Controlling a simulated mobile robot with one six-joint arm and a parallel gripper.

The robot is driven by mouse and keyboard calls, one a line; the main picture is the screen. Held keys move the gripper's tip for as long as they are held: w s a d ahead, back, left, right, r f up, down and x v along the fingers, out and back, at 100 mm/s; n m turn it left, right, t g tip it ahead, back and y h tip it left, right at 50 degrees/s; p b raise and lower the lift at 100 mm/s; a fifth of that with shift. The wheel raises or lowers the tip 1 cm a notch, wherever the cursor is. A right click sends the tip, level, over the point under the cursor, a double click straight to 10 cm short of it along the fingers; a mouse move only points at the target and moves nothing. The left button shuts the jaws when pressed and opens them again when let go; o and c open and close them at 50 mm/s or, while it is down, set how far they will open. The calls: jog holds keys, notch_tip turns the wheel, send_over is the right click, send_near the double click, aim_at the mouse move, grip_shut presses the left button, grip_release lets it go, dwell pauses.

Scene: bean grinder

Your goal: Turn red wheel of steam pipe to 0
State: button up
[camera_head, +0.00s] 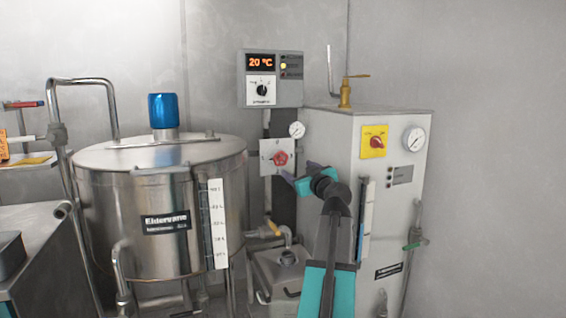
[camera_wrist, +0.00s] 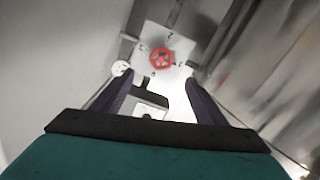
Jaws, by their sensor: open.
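The red wheel (camera_head: 280,158) sits on a pale square plate (camera_head: 266,168) with small marks around it, between the steel tank and the white cabinet. In the wrist view the red wheel (camera_wrist: 161,59) and its plate (camera_wrist: 180,43) show ahead, just beyond my fingers. My gripper (camera_head: 294,182) is open and empty, close to the plate's right side in the head view. In the wrist view my gripper (camera_wrist: 150,85) has its two dark fingers apart, with a visible gap to the wheel. The wheel's exact setting is too small to read.
A round gauge (camera_head: 297,130) sits just above right of the plate. A control box (camera_head: 274,78) reading 20 °C hangs above. The steel tank (camera_head: 110,215) stands left. The white cabinet (camera_head: 345,135) with a yellow switch (camera_head: 374,141) stands right, behind my arm.

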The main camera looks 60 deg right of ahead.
aim_at(281, 159)
jog(key=shift+b+x, duration=1.1)
jog(key=shift+x, duration=5.7)
jog(key=shift+a, duration=0.1)
